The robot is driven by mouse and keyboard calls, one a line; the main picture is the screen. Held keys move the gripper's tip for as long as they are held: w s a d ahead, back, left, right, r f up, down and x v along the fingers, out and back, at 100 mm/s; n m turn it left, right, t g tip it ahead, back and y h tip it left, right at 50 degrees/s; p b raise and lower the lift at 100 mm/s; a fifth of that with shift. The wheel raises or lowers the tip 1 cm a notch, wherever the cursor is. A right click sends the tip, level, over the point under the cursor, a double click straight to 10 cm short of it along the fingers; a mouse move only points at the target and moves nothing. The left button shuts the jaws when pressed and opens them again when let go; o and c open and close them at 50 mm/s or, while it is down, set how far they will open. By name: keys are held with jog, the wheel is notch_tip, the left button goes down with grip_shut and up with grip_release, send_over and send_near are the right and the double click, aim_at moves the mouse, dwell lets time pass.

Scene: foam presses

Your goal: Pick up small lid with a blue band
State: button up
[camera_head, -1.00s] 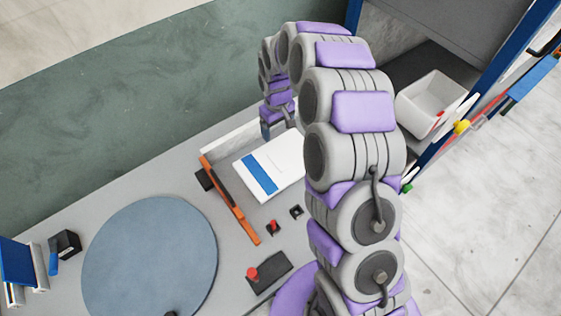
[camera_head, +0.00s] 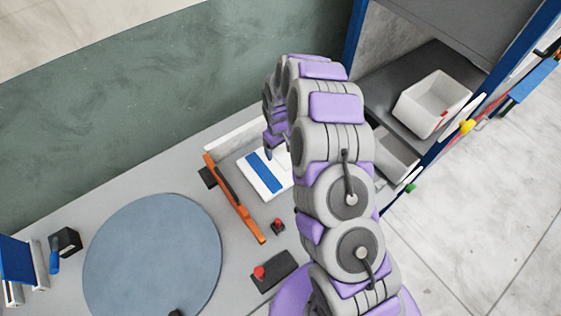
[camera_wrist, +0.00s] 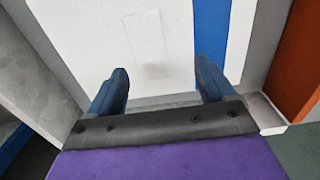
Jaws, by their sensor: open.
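The small white lid with a blue band (camera_head: 256,181) lies flat on the grey bench, and my arm hides its right part in the head view. In the wrist view the white lid (camera_wrist: 90,35) fills much of the picture, with its blue band (camera_wrist: 211,32) right of centre. My gripper (camera_wrist: 162,72) is open and empty, with both blue fingers apart over the lid. In the head view my gripper (camera_head: 279,152) is above the lid's far side. I cannot tell whether the fingertips touch it.
An orange-handled bar (camera_head: 233,198) lies left of the lid. A red-button box (camera_head: 274,272) and a large blue-grey disc (camera_head: 152,256) are nearer. A white bin (camera_head: 432,103) stands on the dark shelf of a blue-framed press at right. Dark box and blue items sit far left.

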aim_at(284, 157)
jog(key=shift+f, duration=0.3)
jog(key=f, duration=0.1)
jog(key=d+f, duration=0.2)
jog(key=shift+w+d+f, duration=0.1)
jog(key=shift+w+f, duration=0.05)
jog(key=shift+w, duration=0.1)
jog(key=shift+d+f, duration=0.1)
jog(key=shift+f, duration=0.4)
jog(key=shift+a, duration=0.8)
jog(key=c, duration=0.3)
jog(key=shift+d, duration=0.65)
jog(key=c, duration=0.6)
jog(key=shift+c, duration=0.9)
jog(key=shift+a, duration=0.15)
jog(key=shift+c, duration=0.2)
